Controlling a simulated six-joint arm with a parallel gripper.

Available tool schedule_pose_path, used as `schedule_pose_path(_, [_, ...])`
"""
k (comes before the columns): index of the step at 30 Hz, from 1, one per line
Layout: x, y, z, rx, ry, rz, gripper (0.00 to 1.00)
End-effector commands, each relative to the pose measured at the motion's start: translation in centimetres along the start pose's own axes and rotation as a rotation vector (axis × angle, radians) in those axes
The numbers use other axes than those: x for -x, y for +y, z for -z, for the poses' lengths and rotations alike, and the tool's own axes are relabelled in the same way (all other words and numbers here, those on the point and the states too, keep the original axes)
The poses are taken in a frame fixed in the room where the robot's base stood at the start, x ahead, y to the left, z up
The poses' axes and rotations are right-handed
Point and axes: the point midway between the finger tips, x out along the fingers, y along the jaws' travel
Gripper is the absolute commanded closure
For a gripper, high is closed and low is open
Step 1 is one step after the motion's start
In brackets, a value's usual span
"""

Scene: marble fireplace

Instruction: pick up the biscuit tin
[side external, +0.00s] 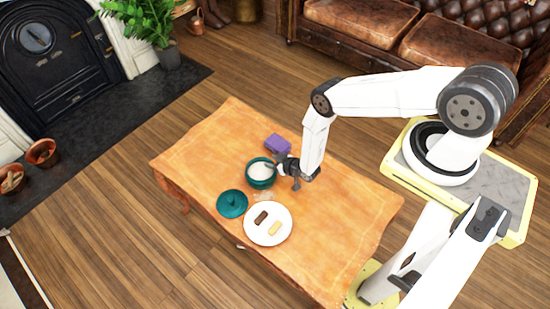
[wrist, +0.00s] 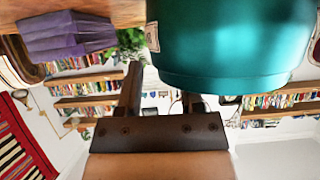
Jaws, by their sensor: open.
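The biscuit tin (side external: 262,183) is a round teal tin standing upright and open on the wooden table, with something white inside. In the wrist view the tin (wrist: 235,45) fills the top right, with a small tag on its side. My gripper (side external: 284,170) is beside the tin, on its right, in the side view. Its two dark fingers (wrist: 160,85) are apart in the wrist view with nothing between them. The tip of the right finger is hidden at the tin's edge. I cannot tell whether it touches the tin.
The teal lid (side external: 232,204) lies on the table (side external: 195,150) beside the tin. A white plate (side external: 253,233) holds a brown and a pale piece. A purple block (side external: 278,144), also in the wrist view (wrist: 65,35), sits behind the tin. The table's left end is clear.

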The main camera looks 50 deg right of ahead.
Motion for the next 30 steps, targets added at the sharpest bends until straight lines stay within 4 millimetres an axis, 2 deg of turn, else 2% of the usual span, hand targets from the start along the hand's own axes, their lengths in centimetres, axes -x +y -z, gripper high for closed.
schedule_pose_path(8, [0.01, 0.01, 0.02, 0.000, 0.000, 0.000, 0.52])
schedule_pose_path(9, [0.01, 0.01, 0.02, 0.000, 0.000, 0.000, 0.55])
schedule_pose_path(13, [0.01, 0.02, 0.02, 0.000, 0.000, 0.000, 0.97])
schedule_pose_path(14, [0.01, 0.02, 0.02, 0.000, 0.000, 0.000, 1.00])
schedule_pose_path(30, [0.17, -0.12, -0.34, 0.001, -0.009, 0.003, 1.00])
